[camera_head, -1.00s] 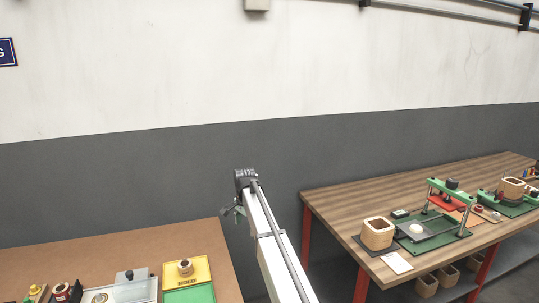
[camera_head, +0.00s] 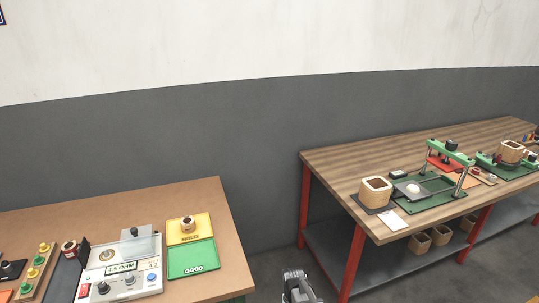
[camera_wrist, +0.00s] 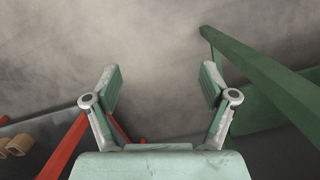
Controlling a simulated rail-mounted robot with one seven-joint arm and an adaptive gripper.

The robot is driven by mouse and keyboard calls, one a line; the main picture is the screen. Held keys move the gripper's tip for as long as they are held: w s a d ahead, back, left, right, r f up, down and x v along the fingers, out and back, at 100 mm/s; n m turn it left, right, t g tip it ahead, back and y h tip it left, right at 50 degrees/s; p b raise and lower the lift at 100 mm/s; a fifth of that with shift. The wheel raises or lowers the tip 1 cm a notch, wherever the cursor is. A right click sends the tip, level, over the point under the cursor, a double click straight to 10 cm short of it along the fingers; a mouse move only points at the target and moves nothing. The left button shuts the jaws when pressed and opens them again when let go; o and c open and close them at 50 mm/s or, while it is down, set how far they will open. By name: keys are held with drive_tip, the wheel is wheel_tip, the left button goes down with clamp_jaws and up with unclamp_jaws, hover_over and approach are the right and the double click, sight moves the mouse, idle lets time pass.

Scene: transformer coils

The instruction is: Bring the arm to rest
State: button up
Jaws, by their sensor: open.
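My gripper (camera_wrist: 161,86) is open and empty in the wrist view, its two green-grey fingers apart over bare grey floor. In the head view only a grey part of my arm (camera_head: 297,287) shows at the bottom edge, in the gap between the two tables; the gripper itself cannot be made out there.
The brown table (camera_head: 120,202) at left holds a tester (camera_head: 122,270), a green GOOD tray (camera_head: 192,258) and a yellow tray (camera_head: 175,238) with a coil (camera_head: 188,224) on it. The wooden bench (camera_head: 340,160) at right has red legs (camera_head: 304,205) and green fixtures (camera_head: 450,154).

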drive_tip(key=s+d+f+g, duration=0.1)
drive_tip(key=s+d+f, duration=0.1)
drive_tip(key=s, duration=0.9)
drive_tip(key=s+d+f+g, duration=0.2)
drive_tip(key=s+d+f, duration=0.1)
drive_tip(key=s, duration=0.9)
drive_tip(key=s+d+f+g, duration=0.1)
drive_tip(key=s+d+f, duration=0.2)
drive_tip(key=s, duration=0.8)
drive_tip(key=shift+s+g, duration=0.2)
drive_tip(key=shift+g, duration=0.1)
drive_tip(key=shift+d, duration=0.1)
